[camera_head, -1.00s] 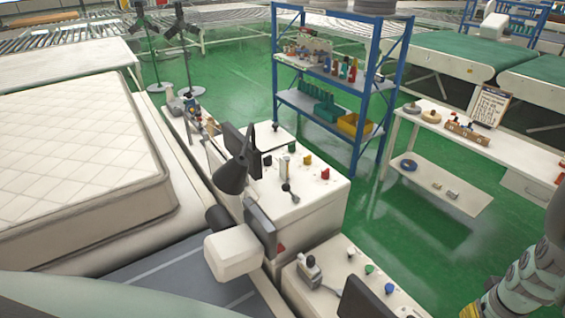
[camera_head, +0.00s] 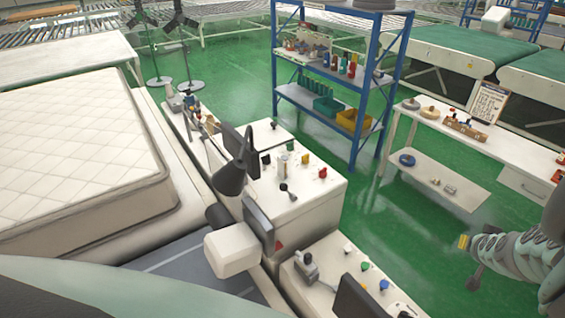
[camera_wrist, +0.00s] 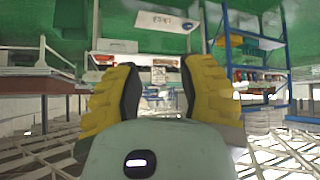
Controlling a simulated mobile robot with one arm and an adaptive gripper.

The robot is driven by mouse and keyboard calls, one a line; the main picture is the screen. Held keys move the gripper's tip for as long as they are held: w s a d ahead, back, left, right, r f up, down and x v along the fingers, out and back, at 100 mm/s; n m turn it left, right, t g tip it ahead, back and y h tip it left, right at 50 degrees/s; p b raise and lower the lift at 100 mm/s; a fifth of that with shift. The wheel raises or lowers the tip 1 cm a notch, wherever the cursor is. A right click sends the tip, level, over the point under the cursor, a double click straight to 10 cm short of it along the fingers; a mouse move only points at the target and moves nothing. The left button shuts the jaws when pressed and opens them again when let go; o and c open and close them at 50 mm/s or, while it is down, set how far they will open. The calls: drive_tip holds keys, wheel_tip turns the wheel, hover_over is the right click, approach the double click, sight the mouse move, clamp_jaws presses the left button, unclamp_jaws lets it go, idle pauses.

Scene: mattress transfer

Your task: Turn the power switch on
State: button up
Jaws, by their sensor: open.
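I cannot tell which control is the power switch. The near control box (camera_head: 312,270) has a grey lever (camera_head: 306,264), a green knob (camera_head: 365,266) and a blue knob (camera_head: 384,285) on top. A dark screen (camera_head: 362,300) hides part of it. The larger control box (camera_head: 300,205) behind it carries a yellow knob (camera_head: 306,159), a red knob (camera_head: 322,173) and a dark lever (camera_head: 287,190). My gripper (camera_head: 468,262) is open and empty, over the green floor right of both boxes. In the wrist view, its yellow fingers (camera_wrist: 158,85) stand apart with nothing between them.
A mattress (camera_head: 80,150) lies on the machine at left. A lamp-like black head (camera_head: 232,178) and a white housing (camera_head: 232,252) stick up beside the larger box. A blue shelf rack (camera_head: 330,95) and a white table (camera_head: 530,160) stand behind. The floor between is clear.

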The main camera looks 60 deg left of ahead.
drive_tip(key=shift+w+a+r+m+t, duration=0.1)
drive_tip(key=shift+w+r+m+t, duration=0.3)
drive_tip(key=shift+w+r+t, duration=0.55)
drive_tip(key=shift+w+r, duration=0.1)
drive_tip(key=shift+r, duration=0.1)
